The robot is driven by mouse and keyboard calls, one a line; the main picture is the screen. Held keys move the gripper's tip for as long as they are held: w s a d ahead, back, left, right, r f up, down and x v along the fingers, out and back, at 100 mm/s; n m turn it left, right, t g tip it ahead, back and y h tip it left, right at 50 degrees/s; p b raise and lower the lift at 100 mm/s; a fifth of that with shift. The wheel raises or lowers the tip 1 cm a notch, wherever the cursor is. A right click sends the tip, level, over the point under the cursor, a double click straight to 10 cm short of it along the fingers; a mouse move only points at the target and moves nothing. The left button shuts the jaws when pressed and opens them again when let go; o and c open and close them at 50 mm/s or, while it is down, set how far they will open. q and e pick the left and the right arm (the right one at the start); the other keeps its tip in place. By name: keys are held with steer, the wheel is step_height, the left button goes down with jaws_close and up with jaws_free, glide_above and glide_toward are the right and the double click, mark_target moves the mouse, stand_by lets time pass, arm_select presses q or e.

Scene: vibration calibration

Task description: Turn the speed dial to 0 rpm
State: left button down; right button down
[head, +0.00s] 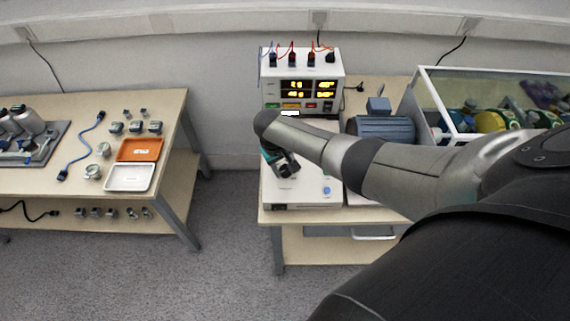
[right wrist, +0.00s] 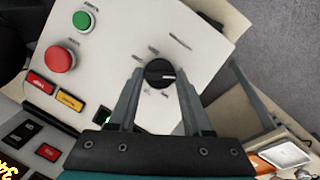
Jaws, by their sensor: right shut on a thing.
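The speed dial (right wrist: 158,72) is a round black knob with a pale pointer mark on a white panel (right wrist: 195,45). In the right wrist view the mark points right. The labels around it are too small to read. My right gripper (right wrist: 157,82) is shut on the dial, with one finger on each side. In the head view the right gripper (head: 287,166) is over the white control box (head: 300,192) and hides the dial there. My left gripper is not in view.
A green button (right wrist: 82,19) and a red button (right wrist: 59,59) are on the panel. A white unit with lit displays (head: 335,68) stands behind. A blue motor (head: 385,128) and a glass-sided case (head: 500,82) are to the right. Another table (head: 60,106) stands left.

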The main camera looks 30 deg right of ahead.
steer(key=shift+a+n+h, duration=0.15)
steer(key=shift+n+h, duration=0.25)
steer(key=shift+n, duration=1.1)
steer(key=shift+f, duration=0.1)
steer(key=shift+c, duration=1.7)
jaws_free()
steer(key=shift+a+r+p, duration=0.1)
steer(key=shift+r+p, duration=0.45)
steer(key=p+v, duration=0.3)
steer(key=v, duration=1.1)
steer(key=shift+a, duration=0.15)
